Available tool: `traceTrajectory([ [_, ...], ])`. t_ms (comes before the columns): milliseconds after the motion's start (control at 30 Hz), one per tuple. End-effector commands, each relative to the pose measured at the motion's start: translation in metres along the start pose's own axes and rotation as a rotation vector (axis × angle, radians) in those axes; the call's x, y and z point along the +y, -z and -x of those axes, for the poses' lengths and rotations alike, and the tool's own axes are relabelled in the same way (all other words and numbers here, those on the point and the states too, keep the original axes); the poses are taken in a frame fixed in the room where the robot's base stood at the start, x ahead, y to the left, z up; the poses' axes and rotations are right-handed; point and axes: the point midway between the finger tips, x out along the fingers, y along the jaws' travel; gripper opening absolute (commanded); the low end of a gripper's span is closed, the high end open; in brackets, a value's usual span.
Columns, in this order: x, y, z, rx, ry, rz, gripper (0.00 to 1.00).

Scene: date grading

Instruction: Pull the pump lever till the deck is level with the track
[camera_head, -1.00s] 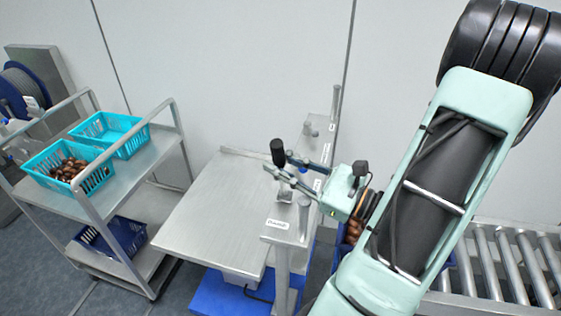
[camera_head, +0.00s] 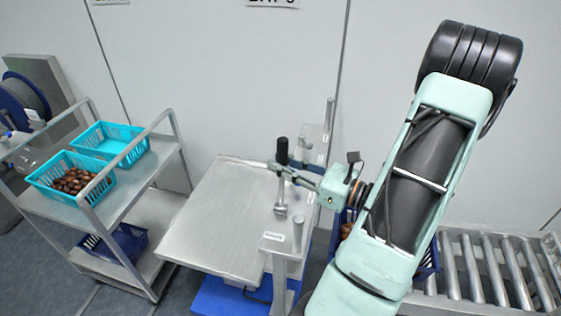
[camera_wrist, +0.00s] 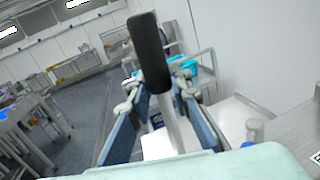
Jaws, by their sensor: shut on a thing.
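The pump lever has a black grip (camera_head: 282,150) on a metal shaft that runs down to a pivot beside the deck. My gripper (camera_head: 278,170) is shut on the lever, just below the grip. In the wrist view the black grip (camera_wrist: 150,52) stands up past my fingers, with the pale shaft between them. The deck (camera_head: 212,220) is a flat grey metal plate left of the lever, above a blue base (camera_head: 232,300). The roller track (camera_head: 485,268) lies at the right, partly behind my arm. I cannot tell whether deck and track are level.
A metal trolley (camera_head: 60,196) stands at the left with two turquoise crates, one holding dates. A dark blue crate (camera_head: 130,240) sits on its lower shelf. Another blue crate (camera_head: 432,262) with dates is partly behind my arm. Metal posts (camera_head: 330,118) flank the lever.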

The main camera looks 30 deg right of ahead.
Motion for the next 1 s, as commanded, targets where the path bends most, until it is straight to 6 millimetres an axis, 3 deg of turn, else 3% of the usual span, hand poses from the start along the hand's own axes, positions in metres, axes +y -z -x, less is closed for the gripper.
traceTrajectory([
  [233,-0.001,0.000,-0.001,0.001,-0.002,-0.008,0.00],
  [267,-0.001,0.000,-0.001,0.001,-0.002,-0.008,0.22],
  [433,-0.001,0.000,-0.001,0.000,-0.002,-0.007,0.39],
  [767,-0.002,0.000,0.001,0.001,0.000,-0.007,0.39],
  [1000,-0.003,0.000,0.033,0.002,0.005,-0.006,0.39],
])
